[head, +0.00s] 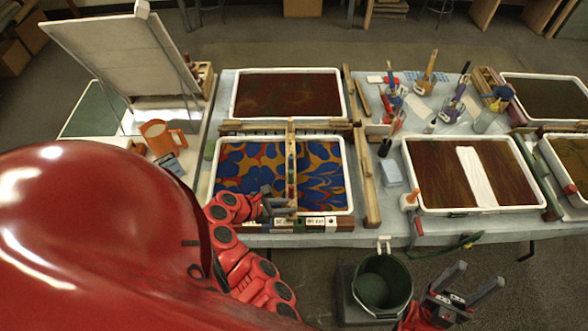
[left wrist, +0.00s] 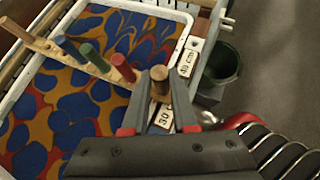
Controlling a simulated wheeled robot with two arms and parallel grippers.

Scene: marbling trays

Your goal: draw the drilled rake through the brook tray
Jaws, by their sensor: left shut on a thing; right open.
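The drilled rake (head: 291,160) is a narrow wooden bar lying front to back across a white-rimmed tray (head: 350,170) filled with blue, orange and red marbling. In the left wrist view the rake (left wrist: 38,44) carries a row of blue, green and red pegs. My left gripper (head: 283,203) is at the tray's front edge. It is shut on an upright wooden peg (left wrist: 160,78) at the near end of the rake's row. My right gripper (head: 480,276) is open and empty, low in front of the tables. I read no tray name.
Wooden rails (head: 371,185) flank the tray, and labelled blocks (left wrist: 187,57) line its front. A dark brown tray (head: 288,72) stands behind; a tray with a white strip (head: 464,209) stands right. A green bucket (head: 383,285) stands on a dark stand below the front edge.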

